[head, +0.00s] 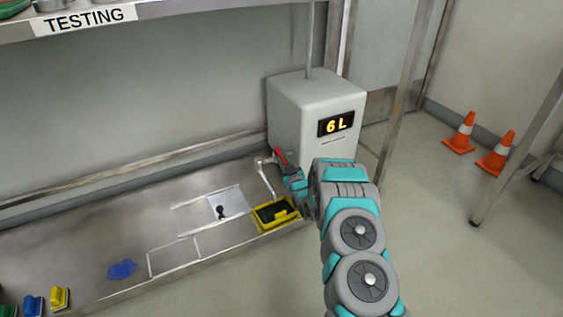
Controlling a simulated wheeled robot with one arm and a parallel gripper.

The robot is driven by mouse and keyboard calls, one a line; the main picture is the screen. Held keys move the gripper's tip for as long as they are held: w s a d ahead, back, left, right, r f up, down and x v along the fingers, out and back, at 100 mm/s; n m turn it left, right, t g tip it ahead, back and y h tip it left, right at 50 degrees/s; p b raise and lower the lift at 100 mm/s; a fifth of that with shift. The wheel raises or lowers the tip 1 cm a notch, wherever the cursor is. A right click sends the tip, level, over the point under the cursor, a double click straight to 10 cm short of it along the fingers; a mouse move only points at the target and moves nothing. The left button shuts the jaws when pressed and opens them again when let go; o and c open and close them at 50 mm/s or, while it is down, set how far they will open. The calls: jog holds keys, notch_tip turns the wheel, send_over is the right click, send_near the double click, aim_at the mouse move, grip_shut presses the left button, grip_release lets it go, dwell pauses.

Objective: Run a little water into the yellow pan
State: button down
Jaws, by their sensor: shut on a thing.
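The yellow pan (260,222) with a dark inside sits on the metal bench, below the spout of a tap (264,175). The tap comes out of a pale box-shaped water unit (290,115) whose display (336,124) reads 6 L. A red tap lever (280,155) stands up beside the spout. My gripper (286,170) is at the lever, shut on it, to the right of the spout and above the pan. My wrist hides the fingertips in part. I cannot tell whether water runs or lies in the pan.
A white square with a black object (221,212) lies left of the pan. A blue splotch (122,269) marks the bench farther left. Blue (33,305) and yellow (59,297) handled items stand at lower left. Orange cones (462,133) stand on the open floor at right.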

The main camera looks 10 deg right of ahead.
jog(key=shift+w+d+r+n+g+y, duration=0.15)
jog(key=shift+d+n+y, duration=0.2)
jog(key=shift+y, duration=0.25)
jog(key=shift+w+d+n+g+y, duration=0.1)
jog(key=shift+d+n+g+y, duration=0.1)
jog(key=shift+n+y, duration=0.35)
jog(key=c, duration=0.8)
grip_release()
jog(key=shift+s, duration=0.1)
jog(key=shift+o, duration=0.2)
jog(key=v, duration=0.7)
jog(key=shift+s+p, duration=0.3)
jog(key=shift+s, duration=0.1)
jog(key=shift+d, duration=0.1)
